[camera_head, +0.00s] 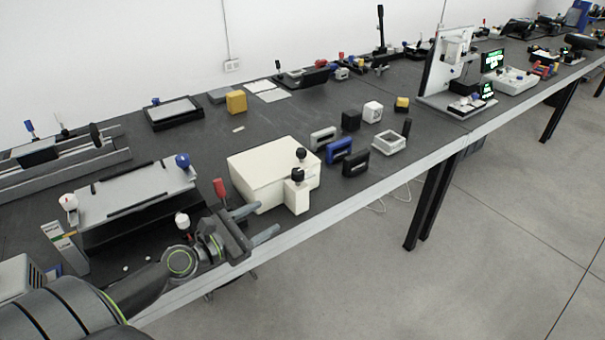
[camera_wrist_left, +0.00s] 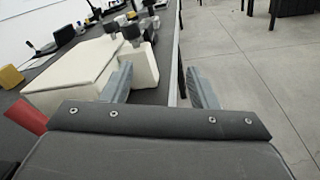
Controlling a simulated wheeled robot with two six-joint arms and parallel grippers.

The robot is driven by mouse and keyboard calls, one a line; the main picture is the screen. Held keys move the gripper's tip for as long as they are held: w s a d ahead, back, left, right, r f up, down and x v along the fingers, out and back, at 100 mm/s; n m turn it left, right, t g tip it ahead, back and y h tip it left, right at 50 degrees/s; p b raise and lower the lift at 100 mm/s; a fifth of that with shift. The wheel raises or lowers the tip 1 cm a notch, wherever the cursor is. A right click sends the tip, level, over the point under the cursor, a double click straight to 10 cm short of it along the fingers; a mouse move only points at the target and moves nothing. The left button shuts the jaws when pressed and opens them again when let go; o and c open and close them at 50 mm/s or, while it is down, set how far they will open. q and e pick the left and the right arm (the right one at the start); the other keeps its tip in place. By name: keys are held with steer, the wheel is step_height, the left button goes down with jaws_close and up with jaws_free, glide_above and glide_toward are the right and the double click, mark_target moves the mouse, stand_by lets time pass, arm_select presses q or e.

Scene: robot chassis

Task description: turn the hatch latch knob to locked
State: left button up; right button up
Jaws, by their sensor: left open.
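A cream box (camera_head: 262,170) with a flat lid stands near the table's front edge. It also shows in the left wrist view (camera_wrist_left: 75,72). A small cream block (camera_head: 298,198) at its front right corner carries a black knob (camera_head: 297,174), and a second black knob (camera_head: 301,154) shows just behind. Which one is the latch knob I cannot tell. In the left wrist view the nearer black knob (camera_wrist_left: 131,32) is beyond the fingers. My left gripper (camera_head: 264,222) is open and empty, left of the block and apart from it. My right gripper is out of view.
A grey panel fixture (camera_head: 135,193) with blue and white knobs is to the left. A red-handled part (camera_head: 220,188) stands close to my left gripper. Black, blue and grey frames (camera_head: 340,151) lie right of the box. Open floor lies beyond the front edge.

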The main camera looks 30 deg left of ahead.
arm_select(q)
steer(key=w+a+r+n+t+y, duration=0.1)
steer(key=a+r+n, duration=0.15)
steer(key=n, duration=0.25)
steer(key=p, duration=0.5)
glide_toward(302, 170)
steer(key=w, duration=0.3)
steer(key=w+d, duration=0.1)
steer(key=w, duration=0.5)
steer(key=shift+w+d+f, duration=0.1)
steer(key=shift+d+f, duration=0.05)
steer(key=shift+f, duration=0.1)
steer(key=shift+w+d, duration=0.15)
steer(key=shift+w, duration=0.6)
